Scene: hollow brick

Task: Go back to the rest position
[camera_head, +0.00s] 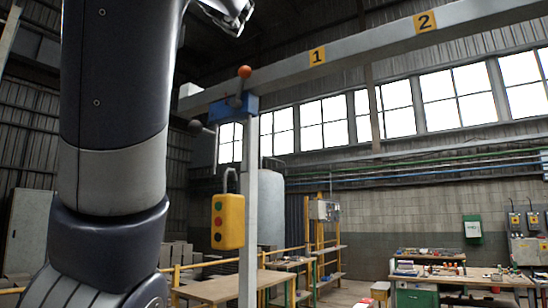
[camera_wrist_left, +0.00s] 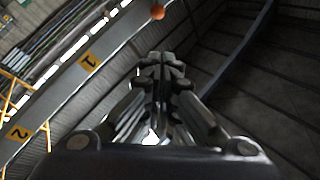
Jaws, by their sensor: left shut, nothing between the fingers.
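My left gripper (camera_head: 232,14) shows at the top of the head view, cut off by the upper edge, with my left arm rising large on the left side. In the left wrist view my left gripper (camera_wrist_left: 160,72) is shut, its fingers together and nothing between them. It points up toward the roof and touches nothing that I can see. My right gripper is in neither view.
A post with an orange ball (camera_head: 245,72), a blue bracket (camera_head: 234,108) and a yellow button box (camera_head: 228,222) stands just right of my left arm. A grey beam (camera_head: 375,45) marked 1 and 2 runs overhead. Workbenches (camera_head: 465,281) stand at the back right.

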